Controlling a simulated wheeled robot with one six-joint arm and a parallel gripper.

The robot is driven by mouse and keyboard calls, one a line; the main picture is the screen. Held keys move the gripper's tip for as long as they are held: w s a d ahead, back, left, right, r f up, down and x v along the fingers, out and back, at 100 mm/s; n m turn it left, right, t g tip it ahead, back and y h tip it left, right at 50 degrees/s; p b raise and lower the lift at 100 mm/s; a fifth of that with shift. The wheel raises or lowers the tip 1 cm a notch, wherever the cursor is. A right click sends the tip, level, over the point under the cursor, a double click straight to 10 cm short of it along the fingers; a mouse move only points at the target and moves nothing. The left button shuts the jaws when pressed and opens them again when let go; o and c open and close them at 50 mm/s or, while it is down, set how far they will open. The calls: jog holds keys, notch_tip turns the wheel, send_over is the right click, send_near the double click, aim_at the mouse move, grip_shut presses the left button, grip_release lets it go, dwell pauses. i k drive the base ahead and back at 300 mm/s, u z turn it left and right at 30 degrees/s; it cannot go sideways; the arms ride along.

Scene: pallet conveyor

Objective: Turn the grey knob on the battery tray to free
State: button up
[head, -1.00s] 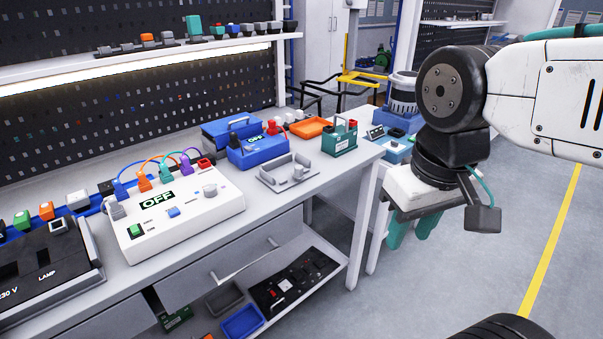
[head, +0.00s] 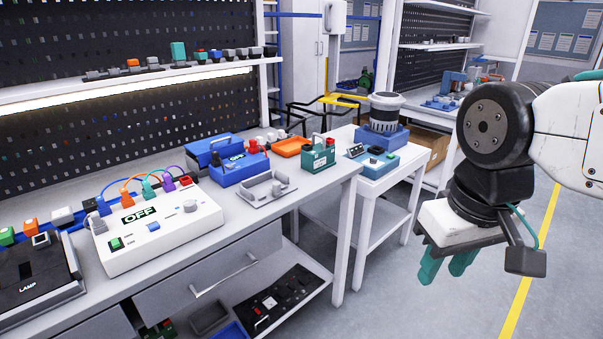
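The battery tray (head: 250,199) is a shallow light grey tray on the workbench, in the middle of the head view. A small grey knob (head: 278,187) stands at its right side; its exact turn angle is too small to read. The tray looks empty. A green battery with a handle (head: 318,155) stands just behind and to the right of the tray. My gripper (head: 445,270) hangs at the right over the floor, well away from the bench, with its teal fingers pointing down. The fingers look apart, with nothing between them.
A white box marked OFF (head: 165,232) with coloured cables stands left of the tray. A white side table (head: 375,187) stands right of the bench.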

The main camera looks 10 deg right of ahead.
aim_at(276, 190)
jog(key=z, duration=0.05)
jog(key=i, duration=1.1)
jog(key=u, duration=0.45)
